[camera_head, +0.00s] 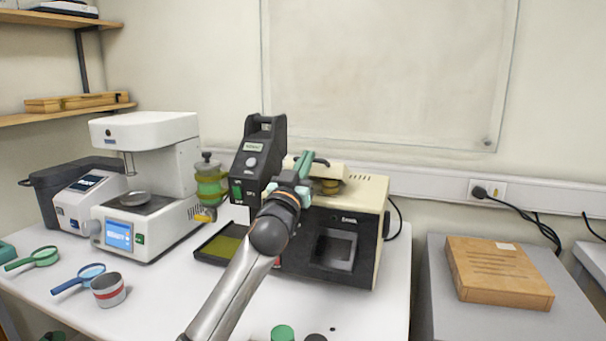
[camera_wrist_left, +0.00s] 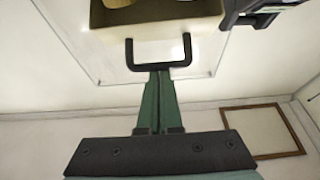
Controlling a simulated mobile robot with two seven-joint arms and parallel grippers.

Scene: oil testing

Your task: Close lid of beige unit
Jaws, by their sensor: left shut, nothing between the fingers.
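The beige unit (camera_head: 369,195) stands on the white table, with a black front and a square opening. Its beige lid (camera_head: 331,169) sits above the top, apparently raised over a round brass-coloured part (camera_head: 330,187). A black handle shows behind my fingers. My left gripper (camera_head: 303,160) is shut and empty, its green fingers at the lid's handle side. In the left wrist view, the closed fingertips (camera_wrist_left: 158,74) are close to the black handle (camera_wrist_left: 160,66) on the beige lid (camera_wrist_left: 155,17); I cannot tell whether they touch. My right gripper is not in view.
A black device (camera_head: 256,160) stands directly left of the unit, with a dark tray (camera_head: 222,245) before it. A white instrument (camera_head: 150,185) is farther left. A wooden box (camera_head: 497,272) lies on the grey surface at right. Green and dark caps are near the front.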

